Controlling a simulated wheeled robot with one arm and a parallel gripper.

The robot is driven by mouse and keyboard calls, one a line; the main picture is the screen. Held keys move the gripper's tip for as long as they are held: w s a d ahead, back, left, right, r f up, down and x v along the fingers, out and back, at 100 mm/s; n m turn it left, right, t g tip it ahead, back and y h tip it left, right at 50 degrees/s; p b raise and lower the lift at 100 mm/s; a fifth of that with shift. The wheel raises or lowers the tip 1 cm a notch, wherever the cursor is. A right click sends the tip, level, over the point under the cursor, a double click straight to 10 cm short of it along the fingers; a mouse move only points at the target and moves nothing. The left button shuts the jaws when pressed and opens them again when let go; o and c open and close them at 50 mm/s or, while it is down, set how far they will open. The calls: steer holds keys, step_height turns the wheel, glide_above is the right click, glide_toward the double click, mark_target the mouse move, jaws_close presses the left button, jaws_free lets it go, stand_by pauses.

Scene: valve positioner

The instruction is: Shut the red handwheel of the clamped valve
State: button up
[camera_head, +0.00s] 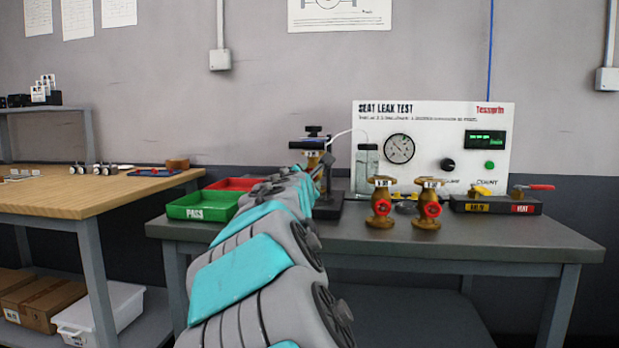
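The clamped valve (312,158) shows as a small brass patch under a dark clamp (311,144) with a black knob on top, standing on a black base (328,210) on the grey bench. Its red handwheel is hidden behind my arm. My arm reaches forward from the bottom of the view to this valve. My gripper (322,172) is at the valve's front right side, small and mostly hidden by my own arm. I cannot tell whether its fingers touch the handwheel or how far apart they are.
Two loose brass valves with red handwheels (381,208) (431,210) stand right of the clamp. Behind is the seat leak test panel (510,140). A black block (497,207) with yellow and red levers is farther right. Green (200,213) and red trays sit left. The bench's front right is clear.

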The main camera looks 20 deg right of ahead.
steer(key=o, duration=0.3)
steer(key=v, duration=0.7)
steer(key=shift+s+a, duration=0.25)
steer(key=shift+s, duration=0.1)
steer(key=shift+d, duration=0.1)
